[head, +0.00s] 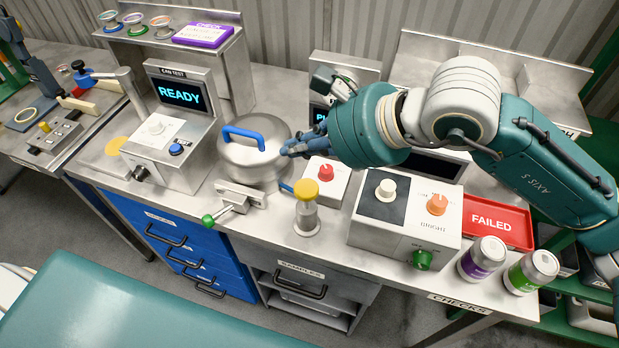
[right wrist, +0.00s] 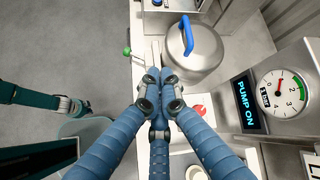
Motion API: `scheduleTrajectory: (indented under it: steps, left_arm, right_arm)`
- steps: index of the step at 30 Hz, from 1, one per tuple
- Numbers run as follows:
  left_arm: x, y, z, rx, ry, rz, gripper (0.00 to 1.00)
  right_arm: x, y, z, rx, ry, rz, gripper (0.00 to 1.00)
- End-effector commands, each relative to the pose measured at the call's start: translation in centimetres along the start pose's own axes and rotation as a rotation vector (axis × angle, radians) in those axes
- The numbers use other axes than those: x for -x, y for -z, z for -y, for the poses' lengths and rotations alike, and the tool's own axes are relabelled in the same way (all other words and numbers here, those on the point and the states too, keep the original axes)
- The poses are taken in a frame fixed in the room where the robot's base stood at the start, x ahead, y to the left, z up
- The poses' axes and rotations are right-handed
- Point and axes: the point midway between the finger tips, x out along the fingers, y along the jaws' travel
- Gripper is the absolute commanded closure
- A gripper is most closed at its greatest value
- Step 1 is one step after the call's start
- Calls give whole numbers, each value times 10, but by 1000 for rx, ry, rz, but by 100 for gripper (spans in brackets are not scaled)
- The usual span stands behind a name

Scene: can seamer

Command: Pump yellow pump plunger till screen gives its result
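The can test screen (head: 182,95) reads READY. Another screen (right wrist: 248,100) reads PUMP ON, beside a dial gauge (right wrist: 282,93). What looks like my left gripper (right wrist: 78,106) is small and unclear.
The steel pot (head: 255,160) with a blue handle stands behind and left of the plunger. A red-knob box (head: 325,180) and a larger knob box (head: 405,215) stand to the right. Two cans (head: 483,258) and a red FAILED tray (head: 497,222) are at far right.

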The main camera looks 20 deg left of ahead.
Motion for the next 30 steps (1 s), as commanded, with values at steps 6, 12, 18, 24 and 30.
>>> scheduleTrajectory:
  steps: [6, 12, 18, 24, 30]
  left_arm:
    - [0, 0, 0, 0, 0, 0, 100]
    - [0, 0, 0, 0, 0, 1, 100]
    - [0, 0, 0, 0, 0, 1, 100]
    - [-2, -1, 0, 0, 0, 1, 100]
    - [-5, -1, 0, 0, 0, 1, 100]
  right_arm:
    - [4, 21, 9, 42, 19, -91, 100]
    - [4, 21, 9, 42, 19, -93, 100]
    - [3, 22, 8, 41, 18, -91, 100]
    - [-5, 28, 2, 40, 17, -91, 100]
    - [-20, 43, -10, 40, 16, -91, 100]
